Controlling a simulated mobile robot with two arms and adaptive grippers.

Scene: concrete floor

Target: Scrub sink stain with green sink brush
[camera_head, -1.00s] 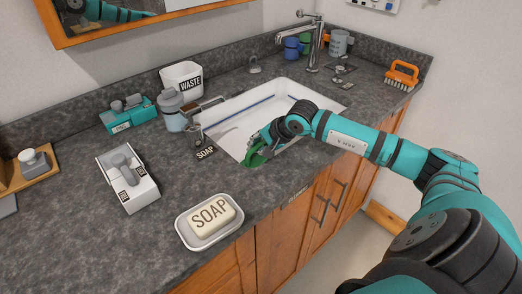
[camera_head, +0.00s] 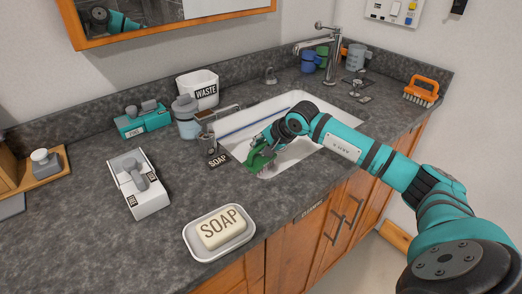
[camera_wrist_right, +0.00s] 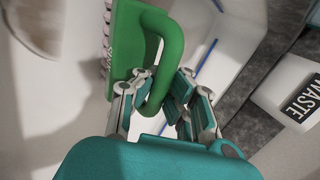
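The green sink brush (camera_head: 259,160) is in my right gripper (camera_head: 268,142), over the near left part of the white sink basin (camera_head: 298,98). In the right wrist view, the fingers (camera_wrist_right: 163,88) are on both sides of the green loop handle (camera_wrist_right: 171,42). The brush's pale bristles (camera_wrist_right: 106,38) face left there. A greyish-brown round patch (camera_wrist_right: 35,24), possibly the stain, shows on the white surface at the upper left, apart from the bristles. I cannot tell whether the bristles touch the basin. My left gripper is out of view.
A soap bar (camera_head: 222,227) lies in a white dish (camera_head: 199,252) near the front edge. A waste bin (camera_head: 198,88), a grey bottle (camera_head: 186,117) and a tap (camera_head: 318,45) stand around the sink. An orange brush (camera_head: 421,91) is at the far right.

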